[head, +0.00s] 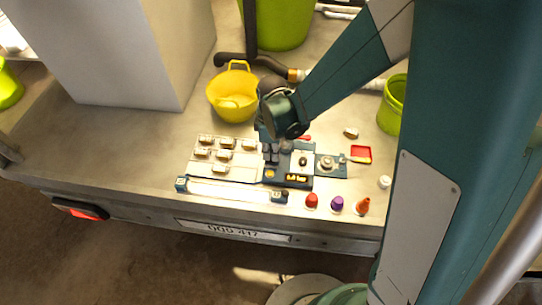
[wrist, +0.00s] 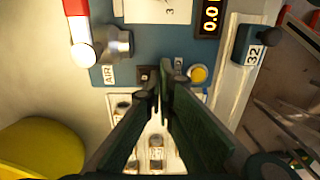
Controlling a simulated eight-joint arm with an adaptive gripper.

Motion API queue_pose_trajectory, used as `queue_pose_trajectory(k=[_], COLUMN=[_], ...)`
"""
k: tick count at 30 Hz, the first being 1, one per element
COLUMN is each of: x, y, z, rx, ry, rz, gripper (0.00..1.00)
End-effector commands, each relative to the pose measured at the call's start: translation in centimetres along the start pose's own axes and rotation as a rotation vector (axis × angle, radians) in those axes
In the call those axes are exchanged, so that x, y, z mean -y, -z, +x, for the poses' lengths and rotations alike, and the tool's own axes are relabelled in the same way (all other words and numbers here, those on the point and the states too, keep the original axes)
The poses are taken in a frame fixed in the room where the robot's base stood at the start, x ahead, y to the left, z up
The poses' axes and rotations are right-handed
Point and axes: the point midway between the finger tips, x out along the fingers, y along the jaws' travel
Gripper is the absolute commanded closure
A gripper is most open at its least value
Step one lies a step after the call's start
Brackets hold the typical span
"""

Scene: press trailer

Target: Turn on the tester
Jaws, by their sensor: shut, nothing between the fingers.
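The tester is a blue-grey panel (wrist: 130,38) in the wrist view, with a lit display (wrist: 210,16) reading about 0.0, a round yellow button (wrist: 198,74), an "AIR" label and a small dark switch (wrist: 143,74). In the head view the tester (head: 296,181) sits near the trailer's front edge, partly hidden by my gripper. My gripper (wrist: 160,78) is shut and empty. Its fingertips show between the dark switch and the yellow button, overlapping the panel's edge. I cannot tell whether they touch it.
A pale tray (head: 237,172) with several small metal parts lies left of the tester. A yellow bucket (head: 233,94) stands behind. Red (head: 311,201), purple (head: 337,204) and orange (head: 363,206) caps line the front edge. A red tray (head: 361,153) lies right.

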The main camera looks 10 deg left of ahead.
Motion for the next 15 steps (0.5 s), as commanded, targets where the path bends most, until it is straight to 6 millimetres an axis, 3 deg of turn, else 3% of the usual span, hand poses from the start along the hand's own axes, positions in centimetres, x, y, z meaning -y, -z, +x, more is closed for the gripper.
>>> queue_pose_trajectory(k=[15], x=[-0.59], y=[-0.01], z=[-0.29], rx=[0.000], ry=[0.000], rz=[0.000], gripper=[1.00])
